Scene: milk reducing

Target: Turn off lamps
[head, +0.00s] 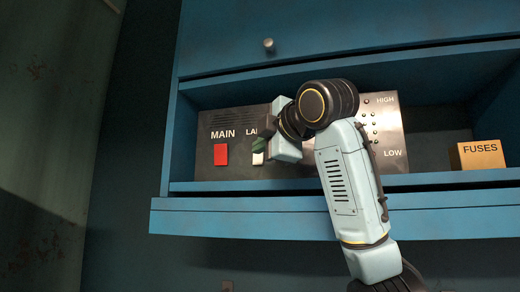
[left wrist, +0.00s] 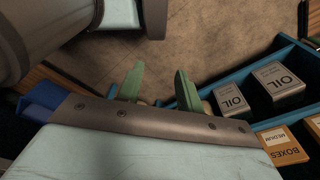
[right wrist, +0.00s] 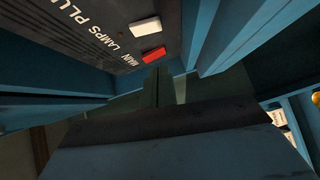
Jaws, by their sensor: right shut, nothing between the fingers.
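The control panel (head: 227,120) is dark grey and stands inside a blue cabinet. Its red MAIN switch (head: 221,154) is at the left, and the white LAMPS switch (head: 258,158) is just right of it, partly covered. My right gripper (head: 259,146) is shut and empty, with its green tips right in front of or just above the LAMPS switch; I cannot tell whether they touch. In the right wrist view, the white switch (right wrist: 145,26) and red switch (right wrist: 153,54) lie beyond my dark fingers (right wrist: 165,85). My left gripper (left wrist: 158,88) is open and empty, away from the panel.
My right forearm hides the panel's middle. A FUSES box (head: 477,155) sits at the shelf's right. The blue shelf lip (head: 250,204) runs below the panel. In the left wrist view, OIL cans (left wrist: 232,103) and a BOXES carton (left wrist: 281,147) stand at the right.

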